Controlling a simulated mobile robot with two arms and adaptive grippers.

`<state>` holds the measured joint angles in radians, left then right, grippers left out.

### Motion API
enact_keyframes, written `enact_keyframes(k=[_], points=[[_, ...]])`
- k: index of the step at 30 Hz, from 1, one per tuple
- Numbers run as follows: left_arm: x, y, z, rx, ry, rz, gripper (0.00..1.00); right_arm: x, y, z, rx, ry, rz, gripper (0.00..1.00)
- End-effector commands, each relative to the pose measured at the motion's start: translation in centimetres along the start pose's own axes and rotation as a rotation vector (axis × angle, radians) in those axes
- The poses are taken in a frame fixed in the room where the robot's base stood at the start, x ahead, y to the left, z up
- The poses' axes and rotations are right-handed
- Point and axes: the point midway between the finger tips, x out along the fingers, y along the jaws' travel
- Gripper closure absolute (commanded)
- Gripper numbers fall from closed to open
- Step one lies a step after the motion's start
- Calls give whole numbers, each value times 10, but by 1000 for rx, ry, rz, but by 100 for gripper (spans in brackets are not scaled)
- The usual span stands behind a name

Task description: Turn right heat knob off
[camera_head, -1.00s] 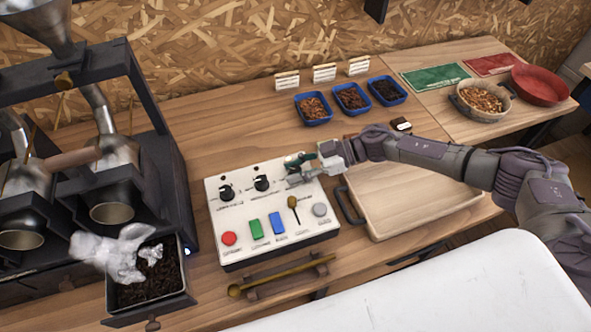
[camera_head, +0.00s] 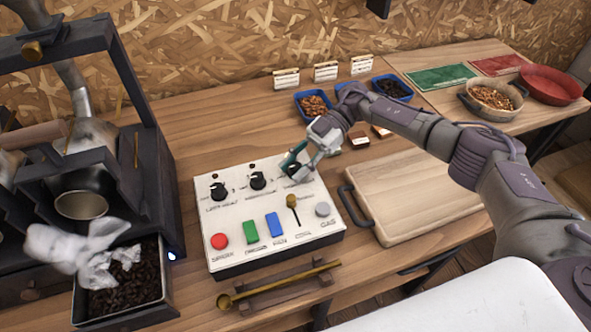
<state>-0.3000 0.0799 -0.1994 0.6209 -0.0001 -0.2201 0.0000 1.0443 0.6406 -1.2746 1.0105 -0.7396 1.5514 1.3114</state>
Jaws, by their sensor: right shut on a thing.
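The white control panel (camera_head: 270,200) stands on the wooden table with a row of dark knobs along its back edge. The left knob (camera_head: 218,190) and the middle knob (camera_head: 257,181) show clearly. The right heat knob (camera_head: 293,171), at the panel's back right, is mostly hidden by my right gripper (camera_head: 292,164). That gripper reaches down from the right and is shut on the knob. The knob's pointer direction cannot be seen. My left gripper is not in view.
A red button (camera_head: 219,241), green switch (camera_head: 250,231), blue switch (camera_head: 276,225) and small lever (camera_head: 292,203) sit in front of the knobs. A wooden tray (camera_head: 415,195) lies to the right. A dark roaster (camera_head: 150,150) stands at left. A brass scoop (camera_head: 275,286) lies in front.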

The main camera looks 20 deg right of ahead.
Motion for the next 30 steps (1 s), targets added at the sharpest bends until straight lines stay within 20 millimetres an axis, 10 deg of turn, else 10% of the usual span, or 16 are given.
enact_keyframes(k=[13, 14, 18, 30], points=[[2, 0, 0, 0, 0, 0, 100, 1, 0, 0, -3, -1, -11, 100], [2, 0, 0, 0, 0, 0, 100, 1, 0, 0, -3, -1, -11, 63], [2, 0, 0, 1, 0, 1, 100, 1, 0, 0, -3, -1, -10, 40], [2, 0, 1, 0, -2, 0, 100, -6, 0, 0, -3, -1, -8, 40]])
